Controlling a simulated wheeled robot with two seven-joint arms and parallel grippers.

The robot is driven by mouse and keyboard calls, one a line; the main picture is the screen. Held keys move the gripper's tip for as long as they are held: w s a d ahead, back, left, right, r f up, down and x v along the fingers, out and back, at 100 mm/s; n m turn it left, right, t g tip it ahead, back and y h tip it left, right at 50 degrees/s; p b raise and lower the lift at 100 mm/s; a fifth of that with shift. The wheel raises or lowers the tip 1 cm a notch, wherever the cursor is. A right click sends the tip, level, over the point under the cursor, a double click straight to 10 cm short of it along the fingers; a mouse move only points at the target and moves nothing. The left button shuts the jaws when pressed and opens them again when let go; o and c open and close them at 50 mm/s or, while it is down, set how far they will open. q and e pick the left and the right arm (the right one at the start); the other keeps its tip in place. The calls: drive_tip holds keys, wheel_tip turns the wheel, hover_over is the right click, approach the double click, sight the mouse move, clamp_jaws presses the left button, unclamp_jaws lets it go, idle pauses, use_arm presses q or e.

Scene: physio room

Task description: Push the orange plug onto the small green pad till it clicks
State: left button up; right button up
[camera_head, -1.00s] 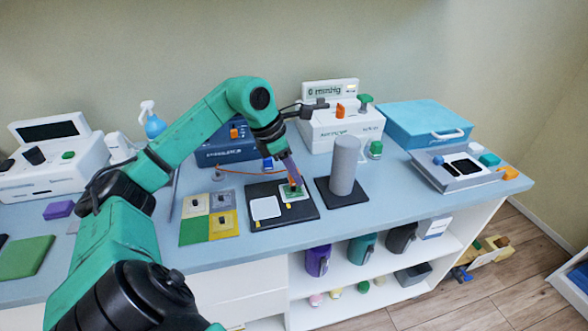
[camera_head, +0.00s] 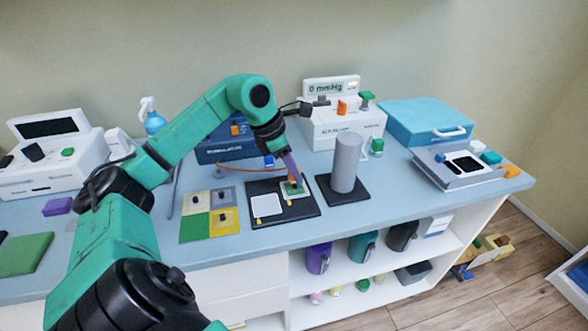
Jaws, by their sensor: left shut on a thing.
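My left gripper (camera_head: 292,176) points down over the right half of a black board (camera_head: 275,214) on the blue-grey counter. It is shut on the orange plug (camera_head: 295,182), which is small and mostly hidden by the fingers. The small green pad (camera_head: 288,190) lies on a white square right under the plug. The plug is at the pad; I cannot tell whether it is pressed in. An orange cable (camera_head: 237,164) runs from the left toward the gripper. My right gripper is not in view.
A grey cylinder (camera_head: 346,163) on a black base stands just right of the board. A four-colour tile board (camera_head: 195,228) lies to the left. A dark blue box (camera_head: 220,150) stands behind, and a white machine (camera_head: 330,127) stands at the back. The front counter edge is clear.

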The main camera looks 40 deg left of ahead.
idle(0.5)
use_arm(q)
drive_tip(key=shift+f+b, duration=1.2)
idle(1.1)
drive_tip(key=shift+s+f, duration=0.1)
drive_tip(key=shift+f, duration=0.1)
idle(0.8)
drive_tip(key=shift+r, duration=0.2)
idle(2.1)
drive_tip(key=o, duration=1.1)
drive_tip(key=shift+c, duration=0.2)
drive_tip(key=shift+r, duration=0.15)
wheel_tip(320, 180, up, 7)
drive_tip(key=p, duration=0.7)
